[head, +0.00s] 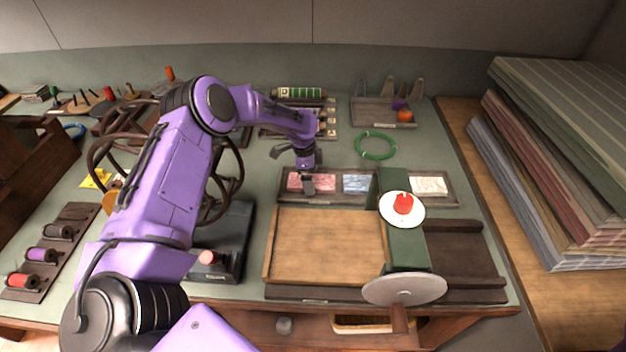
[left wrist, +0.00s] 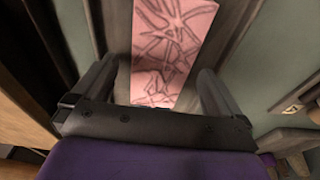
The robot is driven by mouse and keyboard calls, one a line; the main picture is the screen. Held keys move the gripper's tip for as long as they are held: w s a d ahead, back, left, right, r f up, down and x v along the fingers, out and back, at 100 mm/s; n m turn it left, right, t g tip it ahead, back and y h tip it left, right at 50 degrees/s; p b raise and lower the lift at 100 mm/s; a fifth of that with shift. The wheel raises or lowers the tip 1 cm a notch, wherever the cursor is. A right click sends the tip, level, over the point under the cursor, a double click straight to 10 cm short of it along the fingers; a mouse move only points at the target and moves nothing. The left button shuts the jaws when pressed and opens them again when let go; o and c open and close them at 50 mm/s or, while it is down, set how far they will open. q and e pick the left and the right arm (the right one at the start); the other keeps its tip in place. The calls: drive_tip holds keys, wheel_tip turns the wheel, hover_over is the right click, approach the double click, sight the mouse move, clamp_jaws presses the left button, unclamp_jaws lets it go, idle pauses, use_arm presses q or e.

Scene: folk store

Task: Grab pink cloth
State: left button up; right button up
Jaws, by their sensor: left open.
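The pink cloth (head: 313,182) lies flat in the left part of a long dark tray (head: 270,191) behind the wooden board. My left gripper (head: 308,188) is over the cloth, and its fingers cover part of it in the head view. In the left wrist view the pink cloth (left wrist: 172,45), with dark crossing lines, lies between and beyond the two open fingers of my left gripper (left wrist: 158,88). The gripper holds nothing. I cannot tell whether the fingertips touch the cloth. My right gripper is not in view.
A blue cloth (head: 357,183) and a white cloth (head: 428,186) lie farther right in the same tray. A wooden board (head: 328,245) is in front. A dark green piece (head: 407,255) carries a white disc (head: 415,211) with a red top. A green ring (head: 376,146) lies behind the tray.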

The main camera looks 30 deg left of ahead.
use_arm(q)
drive_tip(key=shift+w+f, duration=0.1)
drive_tip(key=shift+f, duration=0.45)
drive_tip(key=c, duration=1.1)
drive_tip(key=shift+r, duration=0.15)
